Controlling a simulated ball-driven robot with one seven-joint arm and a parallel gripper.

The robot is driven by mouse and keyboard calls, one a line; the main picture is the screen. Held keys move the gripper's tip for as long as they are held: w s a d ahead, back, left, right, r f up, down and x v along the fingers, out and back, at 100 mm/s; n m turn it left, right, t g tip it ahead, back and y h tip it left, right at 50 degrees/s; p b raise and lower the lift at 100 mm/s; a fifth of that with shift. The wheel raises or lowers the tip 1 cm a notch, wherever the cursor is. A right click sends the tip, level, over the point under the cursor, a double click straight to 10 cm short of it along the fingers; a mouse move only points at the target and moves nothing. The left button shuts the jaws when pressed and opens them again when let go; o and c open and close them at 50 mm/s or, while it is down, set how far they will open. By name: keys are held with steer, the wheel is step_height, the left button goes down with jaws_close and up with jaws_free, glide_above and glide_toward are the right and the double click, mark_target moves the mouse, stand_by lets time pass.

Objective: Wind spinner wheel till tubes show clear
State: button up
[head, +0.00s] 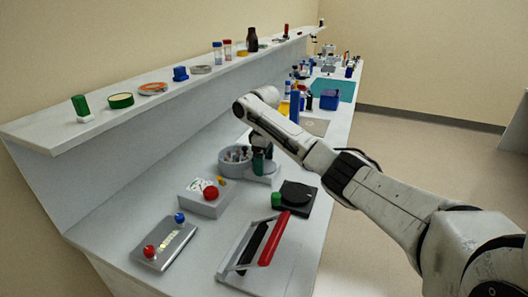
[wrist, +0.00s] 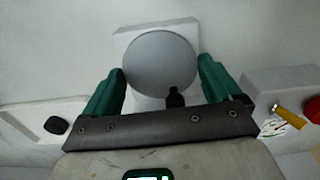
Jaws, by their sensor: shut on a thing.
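The spinner is a grey round tub (head: 234,164) holding several small tubes (head: 238,154); they look greyish, and their contents are too small to judge. Beside it, under my gripper, is a pale round wheel (head: 266,177). In the wrist view the wheel (wrist: 160,62) is a grey disc on a white base, with a dark knob (wrist: 175,97) near its lower edge. My gripper (wrist: 163,66) has its green fingers on opposite sides of the disc, shut on its rim. In the head view my gripper (head: 259,161) partly hides the wheel.
A box with a red button (head: 211,193), a black device with a green knob (head: 296,196), a red-handled sealer (head: 274,238) and a panel with red and blue knobs (head: 165,243) stand nearby. A blue bin (head: 329,100) is farther back. A shelf (head: 190,86) runs above the bench.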

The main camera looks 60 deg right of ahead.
steer(key=shift+a+r+m+p, duration=0.1)
steer(key=shift+r+m+p, duration=0.05)
steer(key=shift+m+p, duration=1.45)
steer(key=shift+p, duration=0.2)
steer(key=o, duration=0.7)
steer(key=shift+o, duration=0.2)
step_height(320, 180, up, 10)
steer(key=shift+r+p, duration=0.25)
steer(key=shift+p, duration=0.05)
